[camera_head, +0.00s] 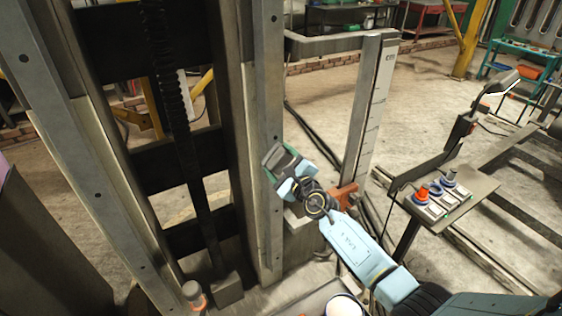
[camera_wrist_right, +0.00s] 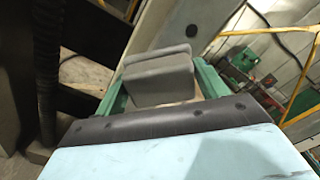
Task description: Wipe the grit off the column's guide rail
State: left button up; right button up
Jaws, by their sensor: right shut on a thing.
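The column stands at the left of the head view, with a pale steel guide rail (camera_head: 268,110) on its right side and another guide rail (camera_head: 75,150) on its left. My right gripper (camera_head: 282,166) is beside the right rail, at its lower half. It is shut on a grey block-like pad (camera_head: 272,155). In the wrist view the grey pad (camera_wrist_right: 160,78) sits between the green fingers, in front of a grey upright. I cannot tell whether the pad touches the rail. No grit can be made out. My left gripper is out of view.
A dark toothed rack (camera_head: 180,120) runs up inside the column. A scale post (camera_head: 368,110) stands close to the right of my right gripper. A small shelf (camera_head: 470,200) with orange and blue knobs is further right. A tray (camera_head: 300,305) lies at the bottom.

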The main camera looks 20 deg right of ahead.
notch_tip(320, 180, up, 2)
jog(key=shift+r+p, duration=0.1)
jog(key=shift+p, duration=0.6)
jog(key=shift+s, duration=0.45)
jog(key=s, duration=0.1)
jog(key=s+p, duration=0.2)
jog(key=s, duration=0.1)
jog(key=shift+s+d, duration=0.1)
jog(key=shift+d, duration=0.25)
jog(key=shift+s, duration=0.4)
jog(key=shift+p, duration=0.3)
